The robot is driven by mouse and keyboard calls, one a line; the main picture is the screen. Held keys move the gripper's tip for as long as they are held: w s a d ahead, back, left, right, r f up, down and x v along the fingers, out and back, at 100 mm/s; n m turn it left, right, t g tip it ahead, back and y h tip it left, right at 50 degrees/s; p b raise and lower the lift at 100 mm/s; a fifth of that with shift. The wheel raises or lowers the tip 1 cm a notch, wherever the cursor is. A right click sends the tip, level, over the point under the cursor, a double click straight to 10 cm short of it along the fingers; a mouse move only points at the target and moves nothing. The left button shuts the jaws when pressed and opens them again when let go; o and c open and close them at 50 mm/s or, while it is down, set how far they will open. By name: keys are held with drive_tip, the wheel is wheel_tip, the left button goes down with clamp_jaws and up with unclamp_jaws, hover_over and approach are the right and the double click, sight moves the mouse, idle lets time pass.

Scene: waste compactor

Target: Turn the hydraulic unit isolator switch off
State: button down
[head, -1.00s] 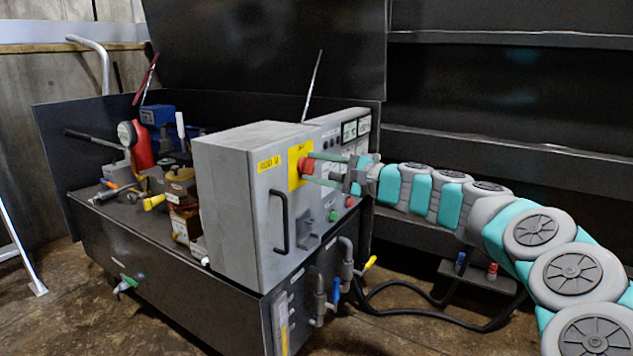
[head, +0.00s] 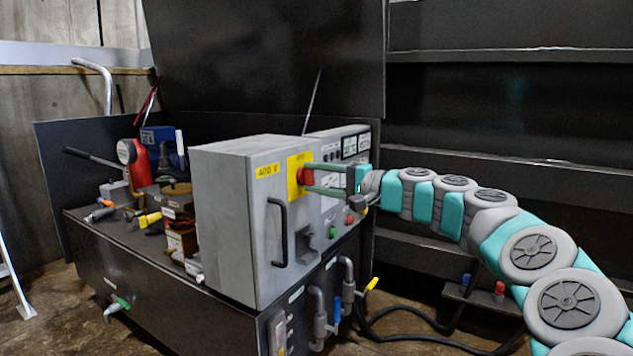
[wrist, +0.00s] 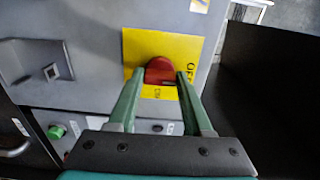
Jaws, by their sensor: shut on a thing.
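The isolator switch is a red rotary knob (wrist: 159,70) on a yellow plate (wrist: 190,48) on the grey control cabinet. The plate's lettering is partly readable in the wrist view, with "OFF" to the right of the knob. In the head view the red knob (head: 304,176) shows at the cabinet's upper right, in front of the yellow plate (head: 294,188). My gripper (wrist: 155,76) has its two green fingers on either side of the knob and is shut on it. In the head view my gripper (head: 308,178) reaches in from the right. The fingertips partly hide the knob's sides.
The grey cabinet (head: 225,215) has a black handle (head: 279,232), a green button (head: 334,232) and a red button (head: 350,219). Valves and pipes (head: 318,310) stick out below. A dark panel (wrist: 265,85) stands right of the cabinet in the wrist view.

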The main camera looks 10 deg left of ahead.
drive_tip(key=shift+c, duration=1.6)
unclamp_jaws()
drive_tip(key=v, duration=0.7)
drive_tip(key=shift+s+d+p, duration=0.15)
drive_tip(key=shift+d+p, duration=0.2)
drive_tip(key=shift+p, duration=0.1)
drive_tip(key=shift+s, duration=0.1)
